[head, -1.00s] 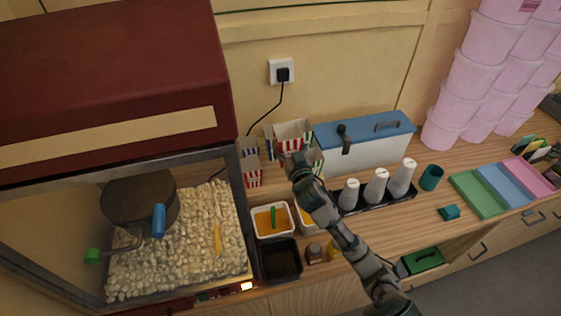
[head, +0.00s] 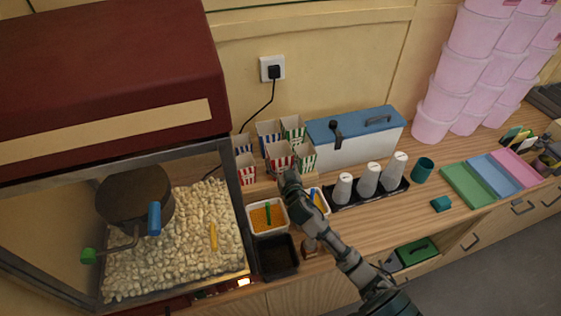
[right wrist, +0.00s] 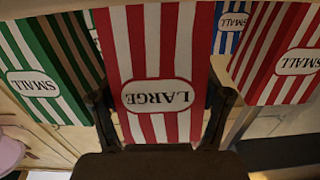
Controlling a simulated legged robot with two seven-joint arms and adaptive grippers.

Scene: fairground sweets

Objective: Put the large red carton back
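The large red carton (head: 280,156), with red and white stripes, stands roughly upright among the other striped cartons in the head view. In the right wrist view its LARGE label (right wrist: 160,94) appears upside down. My right gripper (head: 290,178) is at its near side, with one finger against each side edge in the wrist view (right wrist: 160,108); it appears shut on the carton. The carton's bottom is hidden by my gripper, so I cannot tell whether it touches the surface below. My left gripper is not in view.
A small green carton (head: 307,159) and a small red carton (head: 246,175) flank it; blue cartons (head: 268,135) stand behind. A white box with a blue lid (head: 355,140) is right. Topping tubs (head: 268,216) sit in front; the popcorn machine (head: 110,80) is left.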

